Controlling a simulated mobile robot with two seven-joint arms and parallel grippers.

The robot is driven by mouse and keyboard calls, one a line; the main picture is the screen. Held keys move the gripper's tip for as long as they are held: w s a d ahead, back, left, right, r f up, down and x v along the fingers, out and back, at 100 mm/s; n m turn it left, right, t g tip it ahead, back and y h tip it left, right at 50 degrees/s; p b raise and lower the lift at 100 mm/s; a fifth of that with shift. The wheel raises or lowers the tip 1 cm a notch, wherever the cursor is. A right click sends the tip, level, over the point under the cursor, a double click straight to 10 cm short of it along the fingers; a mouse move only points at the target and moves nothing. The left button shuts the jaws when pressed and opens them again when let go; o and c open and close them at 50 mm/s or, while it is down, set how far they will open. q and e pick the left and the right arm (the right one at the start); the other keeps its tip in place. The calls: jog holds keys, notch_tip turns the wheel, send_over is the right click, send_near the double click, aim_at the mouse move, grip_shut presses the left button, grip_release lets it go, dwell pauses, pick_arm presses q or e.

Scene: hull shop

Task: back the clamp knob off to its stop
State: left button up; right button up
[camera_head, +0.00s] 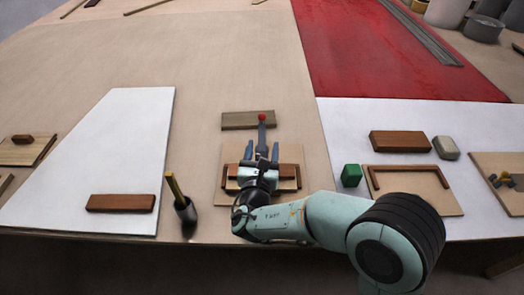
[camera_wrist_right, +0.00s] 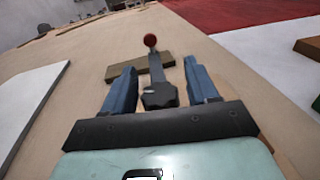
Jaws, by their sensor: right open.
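The clamp knob (camera_wrist_right: 159,96) is dark, with a lever arm that ends in a red ball (camera_wrist_right: 150,40). In the head view the red ball (camera_head: 262,117) points away from me, over a wooden block. My right gripper (camera_head: 262,151) is above the clamp's wooden board (camera_head: 228,155). In the right wrist view its two blue fingers (camera_wrist_right: 163,80) are open, one on each side of the knob and lever. A gap shows on both sides, and I cannot tell how deep the fingers reach. My wrist hides part of the clamp. My left gripper is not in view.
A wooden block (camera_head: 235,120) lies just behind the board. A dark cup (camera_head: 186,212) with a yellow stick stands to the left. A green block (camera_head: 351,175) and a framed board (camera_head: 440,200) are to the right. The bench beyond is mostly clear.

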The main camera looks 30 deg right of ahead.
jog(key=c, duration=1)
jog(key=shift+o, duration=0.2)
